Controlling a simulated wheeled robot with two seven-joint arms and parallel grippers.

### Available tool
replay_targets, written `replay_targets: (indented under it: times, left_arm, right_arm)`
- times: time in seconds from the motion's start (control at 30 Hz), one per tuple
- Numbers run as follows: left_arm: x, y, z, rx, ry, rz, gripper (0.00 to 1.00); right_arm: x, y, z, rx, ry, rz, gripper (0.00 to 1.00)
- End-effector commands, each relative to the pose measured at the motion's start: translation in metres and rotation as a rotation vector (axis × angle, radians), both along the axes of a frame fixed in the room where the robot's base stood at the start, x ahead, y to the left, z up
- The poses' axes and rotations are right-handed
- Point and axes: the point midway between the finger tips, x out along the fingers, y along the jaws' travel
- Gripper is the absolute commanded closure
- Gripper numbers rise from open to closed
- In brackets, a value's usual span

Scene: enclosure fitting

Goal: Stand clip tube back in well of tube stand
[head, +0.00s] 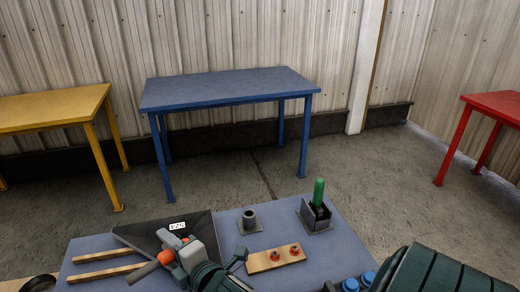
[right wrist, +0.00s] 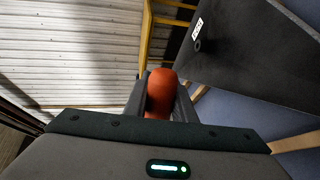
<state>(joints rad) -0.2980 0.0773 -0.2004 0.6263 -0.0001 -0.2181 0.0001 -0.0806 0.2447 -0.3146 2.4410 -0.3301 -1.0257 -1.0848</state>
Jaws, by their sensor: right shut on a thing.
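My right gripper (head: 178,249) is shut on an orange tube (head: 165,257), which I take to be the clip tube. It lies tilted across the fingers in front of the black panel, with a dark end at its lower left. In the right wrist view the orange tube (right wrist: 160,93) sits between the two fingers. A grey round cup on a square base, which looks like the tube stand (head: 250,222), stands to the right of the gripper, apart from it. Its top looks open and empty. My left gripper is not in view.
A green tube (head: 318,191) stands in a dark holder (head: 316,215) at the right. A wooden strip (head: 259,262) with red fittings lies in front of the cup. A black labelled panel (head: 142,234) and wooden rails (head: 100,273) are at the left. Some blue worktop is clear between cup and holder.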

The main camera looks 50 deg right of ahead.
Motion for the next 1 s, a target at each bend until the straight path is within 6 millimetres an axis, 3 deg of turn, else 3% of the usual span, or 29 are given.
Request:
replay_targets:
  times: [0.47,0.63,0.77,1.0]
  left_arm:
    - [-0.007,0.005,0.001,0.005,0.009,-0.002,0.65]
    - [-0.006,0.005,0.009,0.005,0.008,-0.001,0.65]
    - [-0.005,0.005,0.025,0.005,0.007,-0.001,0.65]
    - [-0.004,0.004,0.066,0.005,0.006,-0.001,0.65]
  right_arm:
    - [0.0,-0.001,0.001,-0.002,-0.001,-0.001,1.0]
    - [0.003,-0.011,0.003,-0.043,0.001,-0.009,1.0]
    - [0.008,-0.031,0.007,-0.132,0.003,-0.022,1.0]
    - [0.021,-0.095,0.022,-0.494,0.016,-0.042,1.0]
